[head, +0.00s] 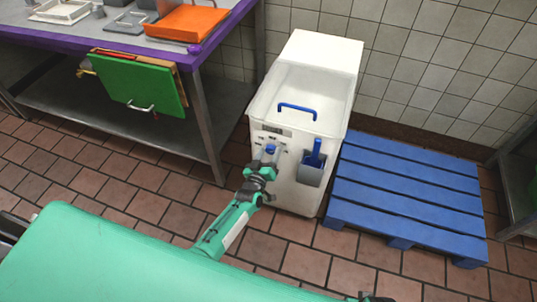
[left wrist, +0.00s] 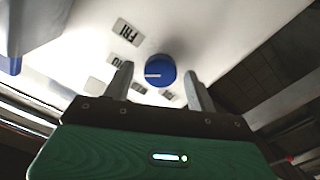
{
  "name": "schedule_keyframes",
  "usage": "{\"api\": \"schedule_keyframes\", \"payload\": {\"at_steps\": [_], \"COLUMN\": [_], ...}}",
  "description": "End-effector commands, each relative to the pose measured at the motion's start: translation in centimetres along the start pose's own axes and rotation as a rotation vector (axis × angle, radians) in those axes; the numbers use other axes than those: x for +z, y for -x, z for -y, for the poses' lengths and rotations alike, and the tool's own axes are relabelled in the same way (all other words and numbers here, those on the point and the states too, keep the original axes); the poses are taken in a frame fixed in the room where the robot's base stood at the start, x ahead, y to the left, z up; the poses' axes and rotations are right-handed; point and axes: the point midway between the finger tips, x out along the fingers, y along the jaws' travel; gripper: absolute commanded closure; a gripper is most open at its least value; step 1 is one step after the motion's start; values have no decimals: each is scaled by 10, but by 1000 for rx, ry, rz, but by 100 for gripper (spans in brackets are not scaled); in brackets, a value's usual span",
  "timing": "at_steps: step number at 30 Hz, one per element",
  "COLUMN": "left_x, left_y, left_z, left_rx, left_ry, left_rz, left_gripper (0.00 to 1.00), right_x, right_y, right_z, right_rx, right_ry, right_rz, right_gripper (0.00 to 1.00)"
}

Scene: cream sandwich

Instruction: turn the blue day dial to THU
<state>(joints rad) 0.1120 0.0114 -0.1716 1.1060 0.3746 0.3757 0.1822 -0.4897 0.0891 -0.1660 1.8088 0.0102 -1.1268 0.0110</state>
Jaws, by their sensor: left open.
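The blue day dial (head: 270,149) is on the front of a white bin (head: 310,105). In the left wrist view the dial (left wrist: 160,66) is a round blue knob with a short white mark pointing left. My left gripper (head: 268,161) is at the bin front in the head view. In the left wrist view its open fingers (left wrist: 158,75) stand either side of the dial, with gaps showing.
A blue scoop (head: 316,153) sits in a grey holder on the bin front, right of the dial. A blue pallet (head: 405,190) lies on the floor to the right. A steel table (head: 140,45) with a hanging green board (head: 140,82) stands to the left.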

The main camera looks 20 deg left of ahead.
Motion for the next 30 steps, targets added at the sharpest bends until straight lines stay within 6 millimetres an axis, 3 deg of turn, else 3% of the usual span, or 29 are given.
{"api": "schedule_keyframes", "payload": {"at_steps": [5, 13, 21, 30], "left_x": [0, 1, 1, 0], "left_y": [18, 70, 116, 136], "left_z": [0, 1, 0, 0], "left_rx": [-1, -2, -1, 0], "left_ry": [0, 0, -1, -1], "left_rz": [2, 3, 3, 2], "left_gripper": [43, 43, 43, 43], "right_x": [0, 10, 7, 7], "right_y": [-1, -16, -23, -25], "right_z": [0, -1, -2, -3], "right_rx": [0, 2, 4, 5], "right_ry": [1, 2, 4, 5], "right_rz": [-5, 7, -2, -1], "right_gripper": [64, 64, 64, 64]}}
